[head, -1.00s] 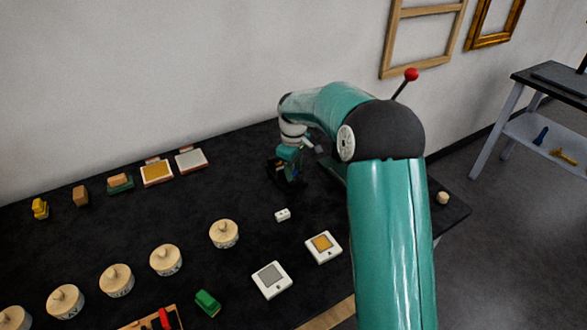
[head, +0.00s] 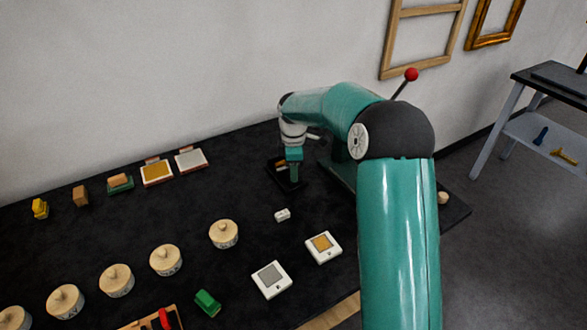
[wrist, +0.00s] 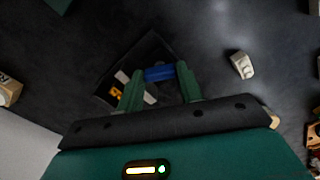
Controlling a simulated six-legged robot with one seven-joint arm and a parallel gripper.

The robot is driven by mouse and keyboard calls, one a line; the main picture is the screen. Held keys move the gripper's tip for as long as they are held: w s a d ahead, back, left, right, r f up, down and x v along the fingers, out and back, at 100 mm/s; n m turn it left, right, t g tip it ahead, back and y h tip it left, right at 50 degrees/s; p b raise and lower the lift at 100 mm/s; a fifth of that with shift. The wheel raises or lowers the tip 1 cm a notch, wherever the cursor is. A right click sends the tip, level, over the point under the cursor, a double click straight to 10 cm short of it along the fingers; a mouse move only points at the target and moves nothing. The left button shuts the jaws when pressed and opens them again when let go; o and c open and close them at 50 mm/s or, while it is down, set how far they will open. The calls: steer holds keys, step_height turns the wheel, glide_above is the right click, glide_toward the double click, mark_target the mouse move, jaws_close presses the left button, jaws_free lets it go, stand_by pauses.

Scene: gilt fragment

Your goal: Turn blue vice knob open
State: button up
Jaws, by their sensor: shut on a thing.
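My gripper (head: 292,171) points down over a small dark tray (head: 280,182) in the head view. In the wrist view my gripper (wrist: 160,82) has its two green fingers on either side of a blue piece (wrist: 159,72) and is shut on it. Only a short blue bar shows between the fingers. I cannot tell whether it is the vice knob or what it is joined to. The tray (wrist: 149,40) lies just below or behind it, with an orange bit (wrist: 117,93) and pale pieces in it. No vice can be clearly made out.
A small white block (head: 282,214) lies on the black table near the tray. A dark green base (head: 337,177) stands right of my gripper, partly behind my arm. A lever with a red ball (head: 411,75) rises behind my arm. Round wooden-lidded pots (head: 224,233) line the front left.

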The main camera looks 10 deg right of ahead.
stand_by(0.3)
steer(key=o, duration=1)
steer(key=shift+r, duration=0.1)
step_height(320, 180, up, 14)
steer(key=shift+f, duration=0.15)
